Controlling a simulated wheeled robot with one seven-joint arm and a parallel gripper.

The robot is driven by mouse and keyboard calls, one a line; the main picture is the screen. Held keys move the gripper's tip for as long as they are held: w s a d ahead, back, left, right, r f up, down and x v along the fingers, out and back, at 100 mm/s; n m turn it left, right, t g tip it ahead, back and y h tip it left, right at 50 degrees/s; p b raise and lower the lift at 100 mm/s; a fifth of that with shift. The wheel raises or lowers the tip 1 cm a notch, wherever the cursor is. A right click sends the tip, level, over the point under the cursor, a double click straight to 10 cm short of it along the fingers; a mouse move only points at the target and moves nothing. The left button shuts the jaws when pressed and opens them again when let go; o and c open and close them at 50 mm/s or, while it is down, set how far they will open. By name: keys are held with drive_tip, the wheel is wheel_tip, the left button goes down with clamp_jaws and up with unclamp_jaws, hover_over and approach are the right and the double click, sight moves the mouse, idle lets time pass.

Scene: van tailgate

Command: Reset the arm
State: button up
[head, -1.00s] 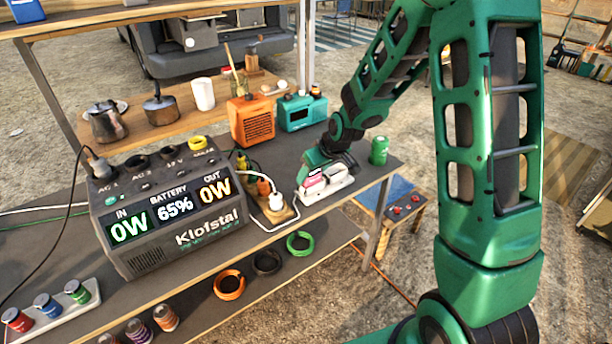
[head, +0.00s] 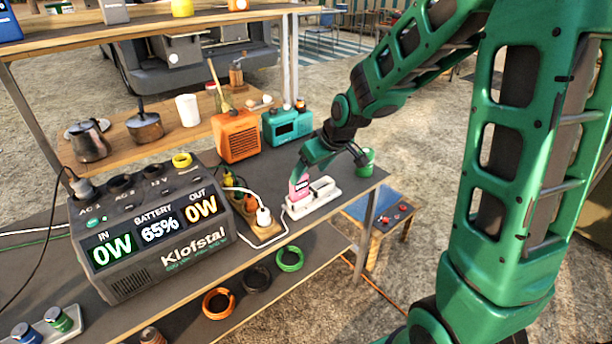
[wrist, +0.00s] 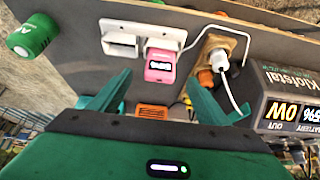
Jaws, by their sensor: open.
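My gripper (head: 332,166) is open and empty above the white charger (head: 318,197) at the right end of the workbench. Its two green fingers stand wide apart in the wrist view (wrist: 156,98). A pink battery (head: 299,187) sits upright in one bay of the charger, and it also shows between and beyond the fingers in the wrist view (wrist: 160,66). The charger's other bay (wrist: 121,45) looks empty. In the head view the near finger overlaps the battery, so I cannot tell the exact gap there.
A green can (head: 365,161) stands right of the charger. A power strip (head: 262,220) with a white plug and cable lies left of it, beside the power station (head: 150,240). An orange radio (head: 236,136) and a teal radio (head: 287,124) stand behind. A blue-topped stool (head: 380,212) is at the right.

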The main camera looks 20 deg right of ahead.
idle(0.4)
drive_tip(key=s+d+r+m+g+h, duration=0.1)
drive_tip(key=s+d+r+m+g, duration=0.15)
drive_tip(key=s+d, duration=0.5)
drive_tip(key=s+d+r+m+g+h, duration=0.1)
drive_tip(key=s+d+r+m, duration=0.2)
drive_tip(key=s, duration=0.7)
drive_tip(key=s+d+m+g, duration=0.2)
drive_tip(key=s+d+m, duration=0.1)
drive_tip(key=s, duration=1.4)
drive_tip(key=shift+d+r+m, duration=0.2)
drive_tip(key=shift+m, duration=0.55)
drive_tip(key=shift+w+f+g, duration=0.25)
drive_tip(key=shift+w, duration=0.45)
